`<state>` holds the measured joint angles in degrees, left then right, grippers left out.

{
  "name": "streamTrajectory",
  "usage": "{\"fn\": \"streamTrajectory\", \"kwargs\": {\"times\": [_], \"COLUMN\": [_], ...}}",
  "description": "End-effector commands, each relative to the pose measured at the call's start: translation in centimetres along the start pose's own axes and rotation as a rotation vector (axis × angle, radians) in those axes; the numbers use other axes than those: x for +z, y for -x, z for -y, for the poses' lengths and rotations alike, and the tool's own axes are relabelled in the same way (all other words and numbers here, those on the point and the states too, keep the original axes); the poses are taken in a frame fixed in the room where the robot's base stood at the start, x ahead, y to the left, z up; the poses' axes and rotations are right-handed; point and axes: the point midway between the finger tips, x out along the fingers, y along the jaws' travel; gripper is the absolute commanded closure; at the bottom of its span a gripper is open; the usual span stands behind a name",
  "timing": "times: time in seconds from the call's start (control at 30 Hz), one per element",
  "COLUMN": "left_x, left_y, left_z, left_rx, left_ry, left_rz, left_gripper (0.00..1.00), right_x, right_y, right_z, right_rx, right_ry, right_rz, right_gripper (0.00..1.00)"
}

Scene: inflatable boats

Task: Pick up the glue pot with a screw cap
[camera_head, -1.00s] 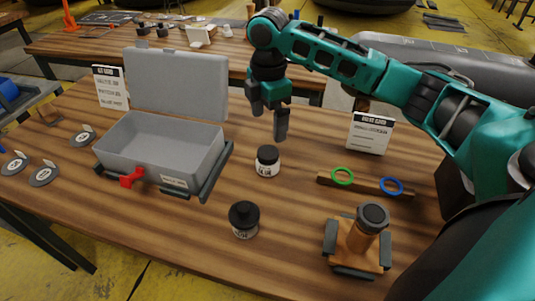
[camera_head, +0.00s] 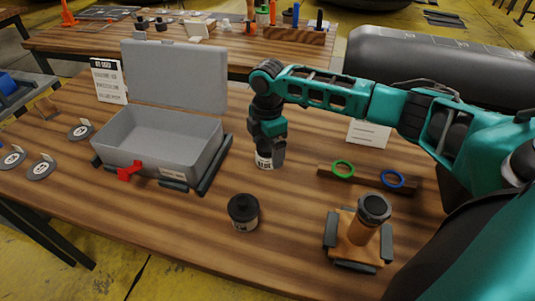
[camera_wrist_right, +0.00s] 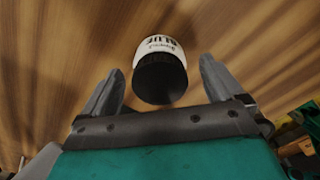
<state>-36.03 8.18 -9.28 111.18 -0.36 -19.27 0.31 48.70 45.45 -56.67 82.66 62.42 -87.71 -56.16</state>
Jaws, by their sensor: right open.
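In the right wrist view the same pot (camera_wrist_right: 160,70) shows a wide black cap and the word GLUE. My left gripper is not in view.
An open grey box (camera_head: 160,140) with a red latch (camera_head: 129,171) stands left. A wooden rail with a green ring (camera_head: 343,169) and a blue ring (camera_head: 392,179) lies right. A white card (camera_head: 368,134) stands behind.

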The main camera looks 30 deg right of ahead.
Motion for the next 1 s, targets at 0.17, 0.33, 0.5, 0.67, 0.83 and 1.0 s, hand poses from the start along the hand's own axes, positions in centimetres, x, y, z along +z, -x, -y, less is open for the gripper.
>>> {"fn": "streamTrajectory", "kwargs": {"times": [0.17,0.33,0.5,0.67,0.83,1.0], "left_x": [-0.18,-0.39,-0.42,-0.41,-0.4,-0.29], "left_y": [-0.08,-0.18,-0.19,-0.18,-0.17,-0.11], "left_z": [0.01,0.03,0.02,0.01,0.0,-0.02], "left_rx": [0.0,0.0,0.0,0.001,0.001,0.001], "left_ry": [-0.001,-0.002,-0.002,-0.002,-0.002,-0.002], "left_rz": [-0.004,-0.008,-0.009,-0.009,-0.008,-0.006], "left_gripper": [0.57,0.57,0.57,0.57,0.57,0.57], "right_x": [-0.01,-0.01,0.0,0.0,0.0,0.0], "right_y": [0.03,0.04,0.06,0.06,0.11,0.13], "right_z": [0.01,0.01,0.01,0.01,-0.01,-0.02], "right_rx": [0.0,0.0,0.0,-0.001,0.0,0.0], "right_ry": [0.0,0.0,0.0,0.0,-0.001,-0.001], "right_rz": [0.0,0.0,0.0,0.0,0.0,0.0], "right_gripper": [0.09,0.26,0.42,0.57,0.71,0.71]}}
